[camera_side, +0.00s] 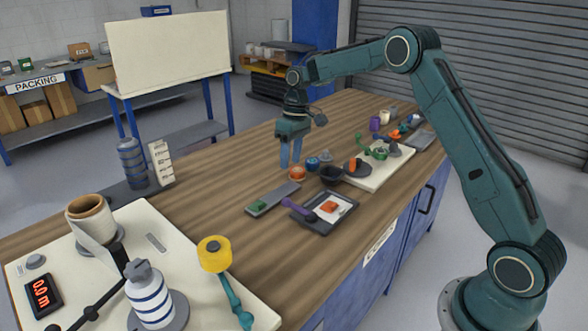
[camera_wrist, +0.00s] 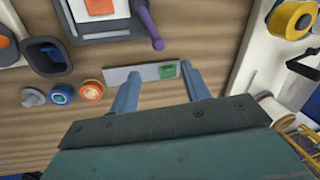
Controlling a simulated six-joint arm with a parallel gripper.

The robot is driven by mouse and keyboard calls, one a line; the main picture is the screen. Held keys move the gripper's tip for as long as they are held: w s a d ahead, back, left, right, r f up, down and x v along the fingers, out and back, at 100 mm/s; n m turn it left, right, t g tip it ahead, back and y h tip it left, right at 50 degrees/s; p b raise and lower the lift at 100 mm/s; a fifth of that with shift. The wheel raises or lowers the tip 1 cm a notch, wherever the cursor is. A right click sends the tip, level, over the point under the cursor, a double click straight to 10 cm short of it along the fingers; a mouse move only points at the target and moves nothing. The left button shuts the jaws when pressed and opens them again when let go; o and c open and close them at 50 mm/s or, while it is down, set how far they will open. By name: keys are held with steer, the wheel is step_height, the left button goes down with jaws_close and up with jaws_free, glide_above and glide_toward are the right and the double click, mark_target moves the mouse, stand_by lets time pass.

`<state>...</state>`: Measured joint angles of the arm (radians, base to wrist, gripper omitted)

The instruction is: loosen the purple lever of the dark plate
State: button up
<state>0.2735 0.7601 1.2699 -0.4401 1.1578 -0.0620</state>
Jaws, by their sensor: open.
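The dark plate (camera_side: 325,228) lies on the wooden table, holding a white sheet and an orange patch. Its purple lever (camera_side: 297,209) lies along the plate's left side, and in the wrist view the lever (camera_wrist: 150,28) shows at the plate's edge, ending in a round knob. My gripper (camera_side: 290,165) points down above the table, behind and left of the plate, apart from the lever. In the wrist view my gripper (camera_wrist: 160,92) is open, with its two blue fingers apart and nothing held between them.
A grey strip with a green block (camera_side: 261,205) lies left of the plate. Orange (camera_side: 297,173) and blue (camera_side: 312,163) rollers and a dark cup (camera_side: 331,174) stand behind it. A cream board with a yellow roll (camera_side: 213,252) is at the front left. Bare wood lies left of the gripper.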

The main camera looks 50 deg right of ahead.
mark_target(287, 198)
steer(key=shift+w+d+f, duration=0.1)
steer(key=shift+f, duration=0.2)
steer(key=a+f, duration=0.1)
steer(key=f, duration=0.8)
steer(key=a+f, duration=0.1)
steer(key=f, duration=0.3)
steer(key=shift+s+a+f, duration=0.25)
steer(key=shift+a, duration=0.05)
steer(key=shift+c, duration=0.2)
jaws_close()
